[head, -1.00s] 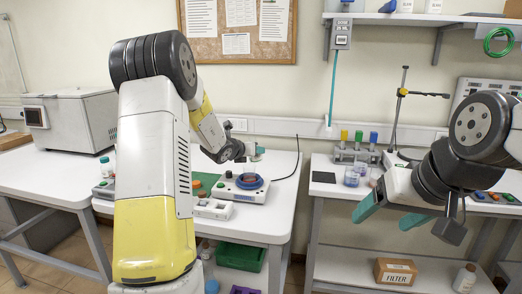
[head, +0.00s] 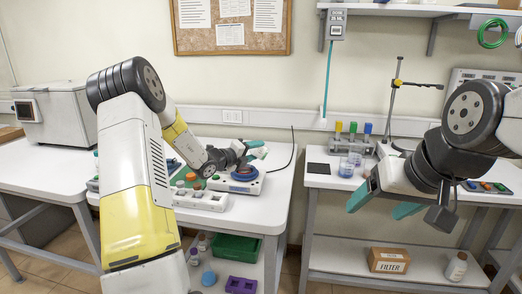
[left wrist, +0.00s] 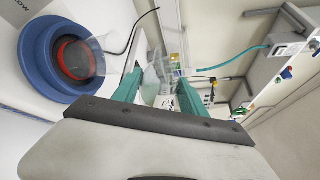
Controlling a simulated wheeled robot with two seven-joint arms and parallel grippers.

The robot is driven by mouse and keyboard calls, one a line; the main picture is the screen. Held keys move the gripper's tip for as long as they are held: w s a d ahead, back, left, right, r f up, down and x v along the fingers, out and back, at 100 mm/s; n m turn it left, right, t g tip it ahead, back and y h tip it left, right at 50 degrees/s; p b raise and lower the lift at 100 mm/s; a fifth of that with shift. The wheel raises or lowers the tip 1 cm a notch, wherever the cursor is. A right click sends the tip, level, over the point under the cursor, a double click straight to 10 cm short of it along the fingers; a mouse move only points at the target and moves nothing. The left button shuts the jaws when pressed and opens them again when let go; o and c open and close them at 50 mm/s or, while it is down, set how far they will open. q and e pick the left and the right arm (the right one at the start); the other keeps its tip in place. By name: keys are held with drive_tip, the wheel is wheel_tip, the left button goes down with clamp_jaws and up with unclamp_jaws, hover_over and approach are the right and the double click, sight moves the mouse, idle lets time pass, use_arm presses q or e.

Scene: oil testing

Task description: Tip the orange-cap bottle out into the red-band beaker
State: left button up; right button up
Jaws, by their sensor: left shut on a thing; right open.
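My left gripper (head: 255,150) is rolled on its side above the white device with the blue ring (head: 243,187). In the left wrist view, my left gripper (left wrist: 143,88) is shut on a pale, see-through object (left wrist: 150,78), seemingly the bottle. No cap shows on it, and its tilt and contents cannot be told. The clear beaker with a red band (left wrist: 76,58) stands inside the blue ring (left wrist: 34,62), left of the fingers and apart from them. In the head view my arm mostly hides it. My right gripper (head: 380,200) is open and empty by the right bench.
A white rack (head: 202,201) with small capped items stands on the left bench beside the device. Clear beakers (head: 347,168) and a rack of coloured-top items (head: 350,143) stand on the right bench. A dark cable (head: 290,160) rises behind the device. A gap separates the benches.

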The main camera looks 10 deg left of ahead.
use_arm(q)
drive_tip(key=n, duration=0.2)
drive_tip(key=r+n+t+h, duration=0.1)
drive_tip(key=n, duration=0.1)
drive_tip(key=shift+a+n+t, duration=0.2)
drive_tip(key=shift+n+t, duration=0.1)
drive_tip(key=n, duration=0.1)
drive_tip(key=r+n+t, duration=0.1)
drive_tip(key=n, duration=0.2)
drive_tip(key=shift+w+a+r+t+h, duration=0.1)
drive_tip(key=shift+a+r+t+h, duration=0.05)
drive_tip(key=shift+a+t+h, duration=0.2)
drive_tip(key=shift+a, duration=0.1)
idle(2.6)
